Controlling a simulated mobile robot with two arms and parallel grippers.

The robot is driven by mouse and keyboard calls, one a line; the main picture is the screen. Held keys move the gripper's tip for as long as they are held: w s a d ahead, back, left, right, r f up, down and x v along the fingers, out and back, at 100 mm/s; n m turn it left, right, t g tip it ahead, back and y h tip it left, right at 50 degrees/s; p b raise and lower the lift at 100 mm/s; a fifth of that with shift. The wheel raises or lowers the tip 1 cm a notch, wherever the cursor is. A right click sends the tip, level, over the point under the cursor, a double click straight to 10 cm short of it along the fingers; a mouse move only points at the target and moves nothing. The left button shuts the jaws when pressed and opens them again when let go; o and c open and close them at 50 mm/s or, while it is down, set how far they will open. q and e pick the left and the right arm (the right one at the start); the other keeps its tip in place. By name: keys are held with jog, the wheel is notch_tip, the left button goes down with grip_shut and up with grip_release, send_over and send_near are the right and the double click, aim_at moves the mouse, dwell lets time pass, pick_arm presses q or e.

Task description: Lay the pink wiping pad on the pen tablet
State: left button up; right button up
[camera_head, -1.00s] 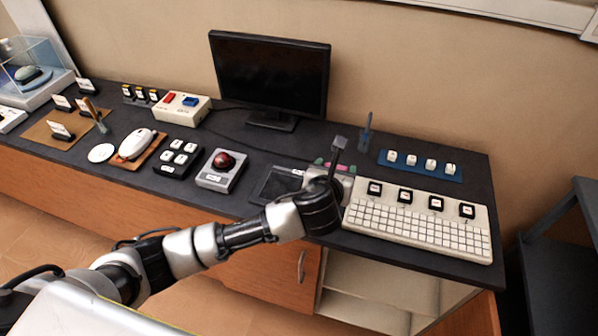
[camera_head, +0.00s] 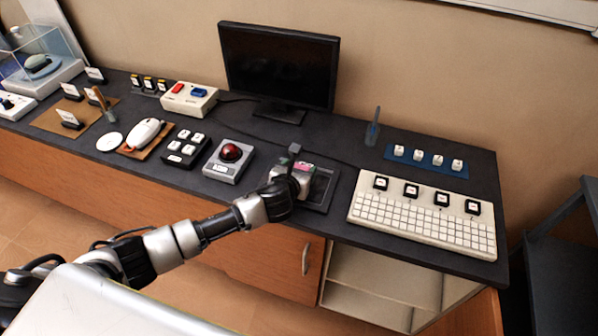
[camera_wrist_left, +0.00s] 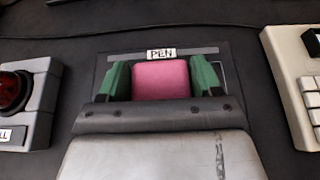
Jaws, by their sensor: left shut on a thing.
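The pink wiping pad (camera_wrist_left: 161,80) sits between the green fingertips of my left gripper (camera_wrist_left: 163,80) in the left wrist view. The gripper is shut on it. In the head view the left gripper (camera_head: 300,172) is over the pen tablet (camera_head: 322,186), and a bit of the pink pad (camera_head: 304,166) shows there. The pen tablet (camera_wrist_left: 118,59) is a dark flat slab with a "PEN" label, lying below the pad in the left wrist view. The gripper and pad hide much of it. I cannot tell whether the pad touches the tablet. My right gripper is not in view.
A white keyboard (camera_head: 424,224) lies to the right of the tablet, and a grey trackball unit with a red ball (camera_head: 229,161) to the left. A monitor (camera_head: 279,66) stands behind. A pen in a stand (camera_head: 373,130) is at the back right.

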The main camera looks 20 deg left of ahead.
pick_arm(q)
jog(key=shift+f, duration=0.3)
jog(key=o, duration=0.9)
jog(key=shift+r, duration=0.1)
jog(key=v, duration=1.2)
jog(key=shift+p, duration=0.3)
